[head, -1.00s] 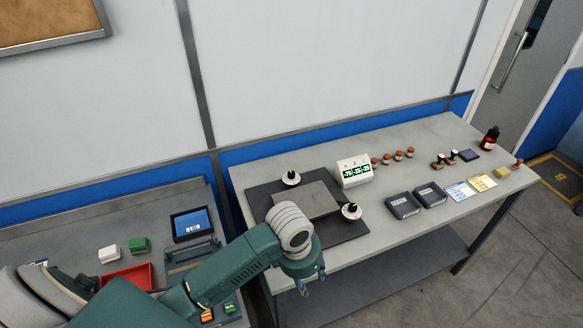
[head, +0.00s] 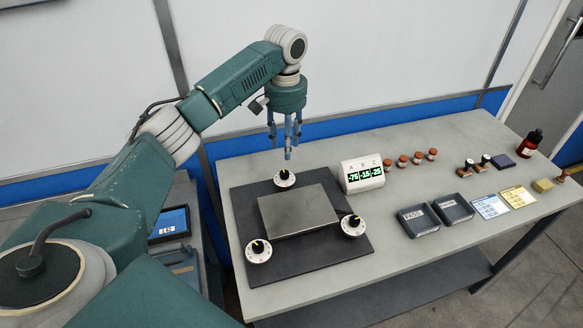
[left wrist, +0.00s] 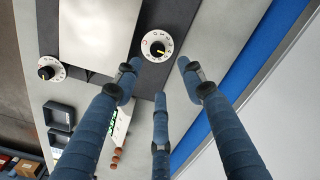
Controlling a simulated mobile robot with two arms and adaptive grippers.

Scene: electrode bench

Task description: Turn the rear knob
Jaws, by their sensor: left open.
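The rear knob (head: 284,178) is a white dial with a black grip and a yellow mark, at the back edge of the dark mat (head: 330,260). It also shows in the left wrist view (left wrist: 157,46). My left gripper (head: 288,150) points down above the rear knob, with its fingers spread and apart from it. In the left wrist view, the fingers (left wrist: 160,85) are open with nothing between them. Two similar knobs sit on the mat, one at the front left (head: 259,251) and one at the right (head: 353,225). My right gripper is not in view.
A grey plate (head: 298,212) lies between the knobs. A white display box (head: 362,174) reading -75, -15, -25 stands just right of the rear knob. Small brown-capped items (head: 417,158), dark boxes (head: 419,220) and cards (head: 490,206) lie further right. The wall is close behind.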

